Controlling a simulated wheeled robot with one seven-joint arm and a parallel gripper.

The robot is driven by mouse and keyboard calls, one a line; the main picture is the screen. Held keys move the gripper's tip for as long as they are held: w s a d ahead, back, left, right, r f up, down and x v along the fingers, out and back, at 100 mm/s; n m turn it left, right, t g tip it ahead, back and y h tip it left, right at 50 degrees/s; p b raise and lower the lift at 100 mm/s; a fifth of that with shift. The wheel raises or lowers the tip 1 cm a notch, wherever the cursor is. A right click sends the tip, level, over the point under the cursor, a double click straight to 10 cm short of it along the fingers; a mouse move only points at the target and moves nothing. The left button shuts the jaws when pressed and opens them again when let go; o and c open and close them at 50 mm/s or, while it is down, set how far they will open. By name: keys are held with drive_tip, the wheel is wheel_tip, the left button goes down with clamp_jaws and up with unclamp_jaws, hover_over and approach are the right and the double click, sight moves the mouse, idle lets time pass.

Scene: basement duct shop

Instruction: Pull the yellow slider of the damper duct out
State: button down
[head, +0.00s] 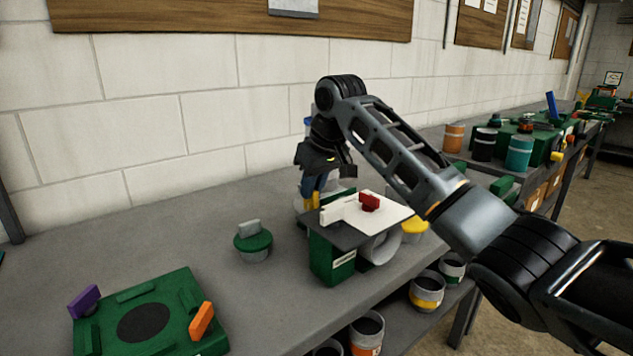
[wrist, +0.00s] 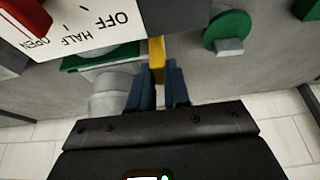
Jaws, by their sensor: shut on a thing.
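The damper duct has a green box (head: 331,262) under a dark top, with a white plate (head: 378,218) and a red handle (head: 369,201) on it. A white round pipe (head: 383,246) shows beside the box. My gripper (head: 313,187) points down at the duct's back left side. Its blue fingers (wrist: 158,88) are shut on the yellow slider (wrist: 157,54). In the head view the slider (head: 312,200) shows just below the fingers. In the wrist view the plate (wrist: 88,22) reads OFF, HALF, OPEN upside down. How far the slider stands out is unclear.
A green-lidded jar (head: 253,242) stands left of the duct, with bare bench between. A green fixture (head: 170,315) with purple and orange tabs lies at front left. A yellow-topped can (head: 414,228) stands right of the duct. A block wall (head: 220,120) rises behind.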

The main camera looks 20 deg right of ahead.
drive_tip(key=a, duration=0.1)
drive_tip(key=s+a+p, duration=0.1)
drive_tip(key=a, duration=0.1)
drive_tip(key=a+p, duration=0.1)
drive_tip(key=a, duration=0.1)
drive_tip(key=shift+s, duration=0.3)
drive_tip(key=shift+a, duration=0.1)
drive_tip(key=c, duration=1.1)
unclamp_jaws()
drive_tip(key=shift+v, duration=3.9)
drive_tip(key=shift+s, duration=0.1)
